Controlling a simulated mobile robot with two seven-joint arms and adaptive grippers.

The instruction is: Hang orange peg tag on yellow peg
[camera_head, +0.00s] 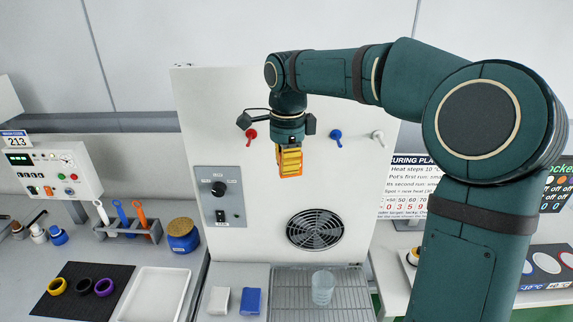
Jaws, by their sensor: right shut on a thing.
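My right gripper (288,142) points down in front of the white panel (352,190). It is shut on the orange tag (290,162), which hangs upright below it and shows yellow-orange bands. Pegs stick out of the panel in a row: a red peg (251,136) left of the gripper, a blue peg (336,135) and a white peg (378,136) to its right. No yellow peg shows; the gripper and tag cover the stretch between red and blue. I cannot tell how far the tag is from the panel. My left gripper is out of view.
Below are a round fan grille (316,229), a control plate (220,198) and a wire rack (345,298) with a clear cup (322,287). At left are a tool rack (128,232), a blue jar (183,238) and a white tray (152,296). My right arm covers much of the right side.

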